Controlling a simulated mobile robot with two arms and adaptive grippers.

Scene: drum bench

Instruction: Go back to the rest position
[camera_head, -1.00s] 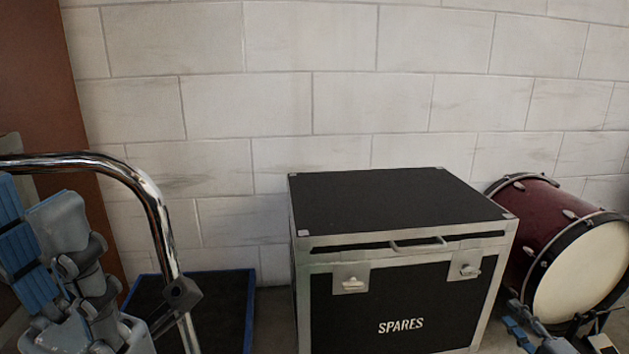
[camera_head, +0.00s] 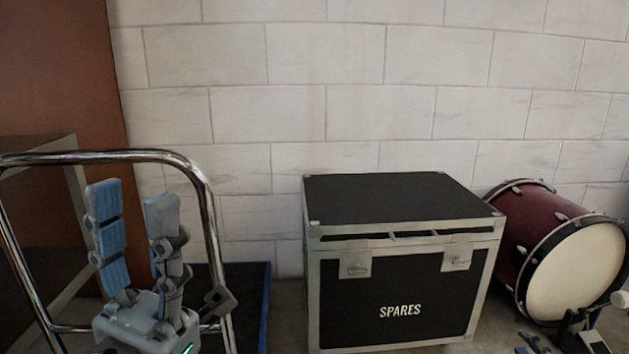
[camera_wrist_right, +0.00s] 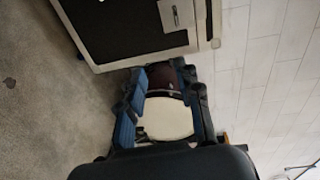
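My left gripper (camera_head: 133,198) is in the head view at the lower left. Its two blue-padded fingers point up and stand apart, with nothing between them. It appears in front of a chrome handle (camera_head: 120,157). My right gripper shows only as a small piece at the bottom edge of the head view (camera_head: 530,343). In the right wrist view my right gripper (camera_wrist_right: 164,80) has its fingers spread and no object held. Between them, beyond the fingers, the pale head of a bass drum (camera_wrist_right: 167,118) shows.
A black case marked SPARES (camera_head: 400,270) stands by the white wall (camera_head: 400,90); its edge shows in the right wrist view (camera_wrist_right: 125,25). A dark red bass drum (camera_head: 535,235) lies to its right. A blue-edged platform (camera_head: 264,310) is left of the case.

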